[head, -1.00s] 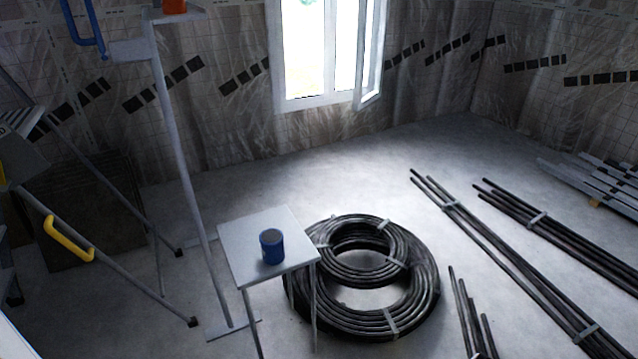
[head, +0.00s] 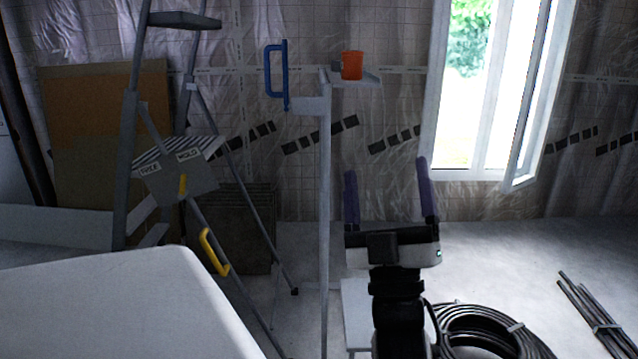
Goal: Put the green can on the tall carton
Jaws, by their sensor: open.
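My gripper (head: 386,168) is in the lower middle of the head view. Its two purple fingers point up and stand wide apart with nothing between them. I see no green can and no clear tall carton in the head view. A small light table (head: 356,312) shows partly behind my arm; the rest of its top is hidden, and the blue can seen on it earlier is not visible now. An orange cup (head: 352,66) stands on the small shelf of a tall grey stand (head: 325,200), beyond and above my gripper.
A stepladder (head: 128,160) with a yellow handle (head: 213,252) stands at left, before a brown panel (head: 105,85). Black pipe coils (head: 490,335) and rods (head: 595,315) lie at right. Floor below the window is clear.

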